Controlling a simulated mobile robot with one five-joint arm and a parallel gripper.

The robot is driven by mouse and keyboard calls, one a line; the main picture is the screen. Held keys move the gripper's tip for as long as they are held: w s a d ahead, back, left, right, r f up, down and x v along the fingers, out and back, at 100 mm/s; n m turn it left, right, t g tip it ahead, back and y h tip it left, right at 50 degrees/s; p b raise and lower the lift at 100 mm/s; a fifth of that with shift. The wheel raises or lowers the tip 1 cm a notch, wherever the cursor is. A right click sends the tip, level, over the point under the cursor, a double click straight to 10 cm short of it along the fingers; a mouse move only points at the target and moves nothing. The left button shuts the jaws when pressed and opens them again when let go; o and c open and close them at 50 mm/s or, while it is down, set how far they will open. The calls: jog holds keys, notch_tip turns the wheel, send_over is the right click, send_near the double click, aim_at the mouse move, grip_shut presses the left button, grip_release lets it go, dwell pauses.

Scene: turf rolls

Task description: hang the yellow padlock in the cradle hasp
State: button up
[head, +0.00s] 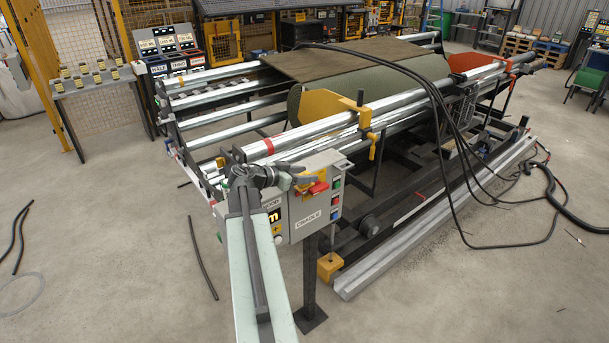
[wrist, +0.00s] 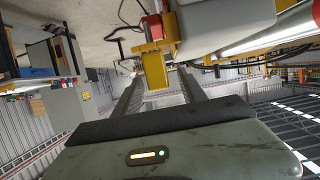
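The yellow padlock (wrist: 155,72) shows in the wrist view as a small yellow block between the tips of my gripper (wrist: 159,78). A gap shows between it and the right finger; whether it touches the left finger I cannot tell. Its shackle is not visible. Just above it in that view is a wider yellow piece by a red handle (wrist: 152,27), probably the hasp; whether the padlock hangs in it I cannot tell. In the head view my gripper (head: 292,174) is at the front of the grey CRADLE box (head: 323,208), beside the red handle (head: 317,188). The fingers are apart.
The box stands on a dark post (head: 309,270) before the roll machine with its chrome rollers (head: 340,118). Black hoses (head: 440,100) drape over the machine's right side. A table with several small tagged items (head: 95,84) is at the back left. The floor at left is mostly open.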

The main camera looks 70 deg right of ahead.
jog(key=p+v, duration=0.2)
jog(key=v, duration=0.5)
jog(key=shift+w+a+p, duration=0.2)
jog(key=shift+a+p, duration=0.15)
jog(key=shift+r, duration=0.1)
